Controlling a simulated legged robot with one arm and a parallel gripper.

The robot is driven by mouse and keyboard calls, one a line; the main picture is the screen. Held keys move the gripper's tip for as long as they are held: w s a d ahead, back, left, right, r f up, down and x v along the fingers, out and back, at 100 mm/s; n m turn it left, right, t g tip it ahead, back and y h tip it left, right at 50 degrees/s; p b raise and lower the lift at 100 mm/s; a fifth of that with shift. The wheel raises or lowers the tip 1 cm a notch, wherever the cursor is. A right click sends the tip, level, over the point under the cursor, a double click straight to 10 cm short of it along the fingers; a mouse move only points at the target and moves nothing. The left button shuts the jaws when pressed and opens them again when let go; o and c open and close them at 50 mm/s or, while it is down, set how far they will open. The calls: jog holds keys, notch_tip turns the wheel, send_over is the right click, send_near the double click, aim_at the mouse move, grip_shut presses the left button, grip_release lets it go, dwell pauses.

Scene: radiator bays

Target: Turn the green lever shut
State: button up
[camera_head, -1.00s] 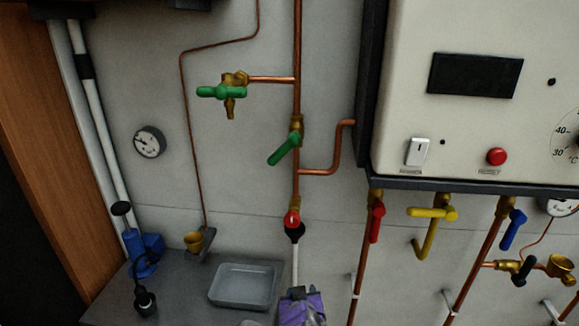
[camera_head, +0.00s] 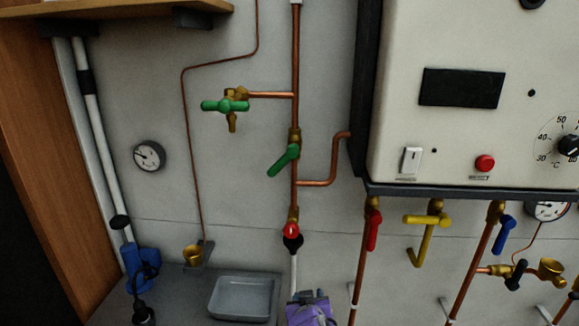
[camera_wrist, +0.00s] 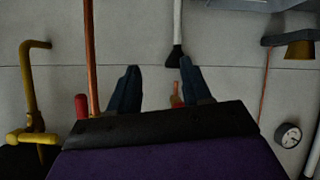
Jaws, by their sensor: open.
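A green lever (camera_head: 284,159) sits on a brass valve on the vertical copper pipe (camera_head: 296,60). It slants down and left, away from the pipe's line. A second green handle (camera_head: 225,105), lying level, is on a brass tap up and to the left. My gripper (camera_head: 309,296) is purple with dark fingers, at the bottom of the head view, well below the lever. In the wrist view my gripper (camera_wrist: 162,88) has its two fingers apart, with no object held. Neither green handle shows in the wrist view.
A red and black fitting (camera_head: 292,236) joins a white pipe above my gripper. A red lever (camera_head: 373,230), a yellow lever (camera_head: 428,220) and a blue lever (camera_head: 504,232) hang under the white boiler (camera_head: 460,140). A grey tray (camera_head: 243,298) is lower left.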

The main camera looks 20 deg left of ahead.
aim_at(282, 162)
jog(key=shift+d, duration=0.25)
jog(key=shift+c, duration=0.9)
jog(key=shift+a+f+m+p, duration=0.1)
jog(key=shift+a+m+p, duration=0.15)
jog(key=shift+m+p, duration=0.05)
jog(key=shift+c, duration=0.9)
jog(key=a+m+y+p, duration=0.1)
jog(key=a, duration=0.1)
jog(key=a+m+g+y+p, duration=0.1)
jog(key=a+m+y, duration=0.1)
jog(key=a+m+y+p, duration=0.1)
jog(key=a, duration=0.1)
jog(key=shift+w+a+m+g+y, duration=0.1)
jog(key=shift+w+m+g+y, duration=0.2)
jog(key=shift+w+m+y, duration=0.1)
grip_shut()
jog(key=w+d+r+m+t+y+p, duration=0.2)
jog(key=w+r+m+t+y+p, duration=0.15)
jog(key=r+m, duration=0.55)
jog(key=w+d+r+m+t+y+p, duration=0.2)
jog(key=r+m+t+y, duration=0.15)
jog(key=r+m, duration=0.5)
jog(key=s+a+r+x, duration=0.1)
jog(key=x, duration=1.1)
jog(key=shift+s+a+h+b, duration=0.2)
jog(key=shift+a+h+b, duration=0.05)
jog(key=shift+h+b, duration=0.15)
